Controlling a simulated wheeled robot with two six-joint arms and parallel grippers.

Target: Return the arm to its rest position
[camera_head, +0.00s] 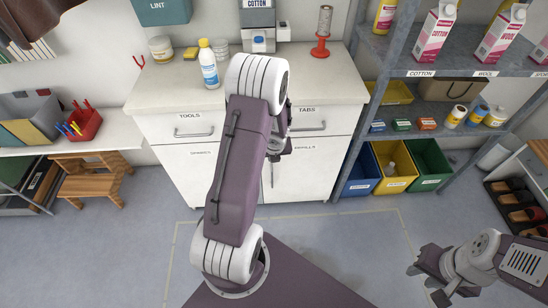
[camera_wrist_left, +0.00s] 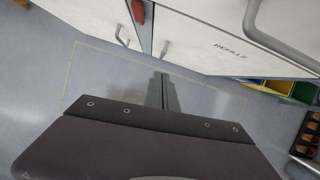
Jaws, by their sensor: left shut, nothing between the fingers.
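My left arm (camera_head: 240,175) rises in the middle of the head view, in front of the white cabinet. Its gripper (camera_head: 274,182) is mostly hidden behind my own arm there, with a dark part showing beside the cabinet doors. In the left wrist view the two fingers of my left gripper (camera_wrist_left: 162,92) lie together, shut and empty, pointing toward the floor and cabinet base. My right gripper (camera_head: 422,284) is at the lower right of the head view, above bare floor. Its fingers are apart and nothing is between them.
The cabinet (camera_head: 186,160) has drawers marked TOOLS and TABS; a white-blue bottle (camera_head: 208,66) and a red spool stand (camera_head: 320,47) are on top. Blue, yellow and green bins (camera_head: 428,163) sit under the grey shelf. A wooden stool (camera_head: 90,178) stands left. The floor is clear.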

